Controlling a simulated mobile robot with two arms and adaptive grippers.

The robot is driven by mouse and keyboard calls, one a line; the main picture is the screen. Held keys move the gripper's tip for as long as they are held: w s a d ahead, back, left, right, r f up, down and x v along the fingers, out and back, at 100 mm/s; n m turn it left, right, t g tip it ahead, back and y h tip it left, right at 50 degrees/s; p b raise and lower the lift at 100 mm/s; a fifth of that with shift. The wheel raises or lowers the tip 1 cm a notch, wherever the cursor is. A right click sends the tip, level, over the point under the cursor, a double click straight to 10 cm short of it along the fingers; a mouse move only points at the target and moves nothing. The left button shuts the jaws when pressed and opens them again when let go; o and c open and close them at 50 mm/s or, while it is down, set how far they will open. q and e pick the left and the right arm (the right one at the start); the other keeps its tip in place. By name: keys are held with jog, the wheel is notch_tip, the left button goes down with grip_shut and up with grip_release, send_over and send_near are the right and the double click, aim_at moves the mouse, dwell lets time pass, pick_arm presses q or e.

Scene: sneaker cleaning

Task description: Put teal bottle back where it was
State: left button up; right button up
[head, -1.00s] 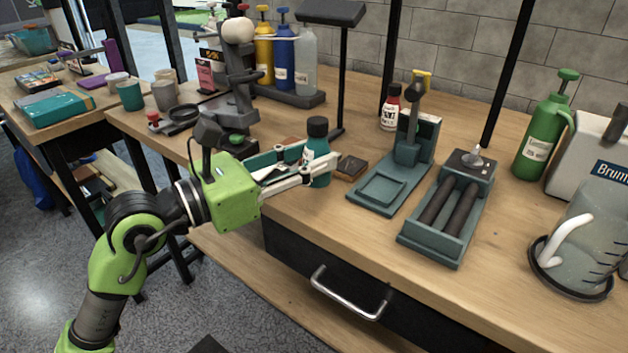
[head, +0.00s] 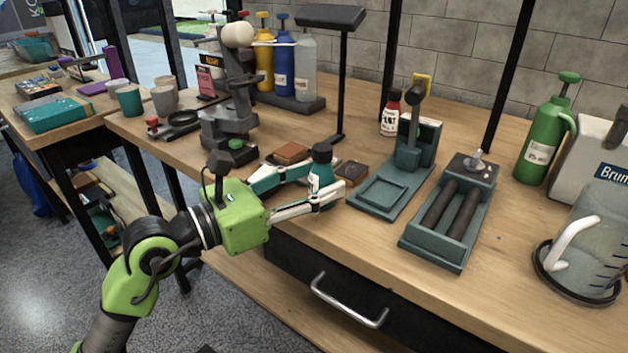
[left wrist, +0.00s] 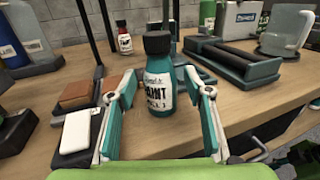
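The teal bottle (head: 321,172) with a black cap stands upright on the wooden workbench near its front edge. It also shows in the left wrist view (left wrist: 159,85), label facing the camera. My left gripper (head: 318,182) is open around it, one finger on each side. In the left wrist view the fingers (left wrist: 160,88) are spread apart with visible gaps to the bottle.
A brown block (head: 291,152) and a dark brown block (head: 351,171) lie near the bottle. A white block (left wrist: 76,131) shows in the left wrist view. To the right stand a teal-grey press (head: 382,190) and a roller tray (head: 432,243).

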pick_arm(q)
jog(key=b+v, duration=0.1)
jog(key=v, duration=1.1)
pick_arm(e)
jog(key=shift+w+a+f+t, duration=0.1)
jog(key=shift+w+a+t, duration=0.1)
jog(key=shift+w, duration=0.3)
jog(key=shift+w+a+f+t, duration=0.1)
jog(key=shift+w+t, duration=0.1)
jog(key=shift+w, duration=0.25)
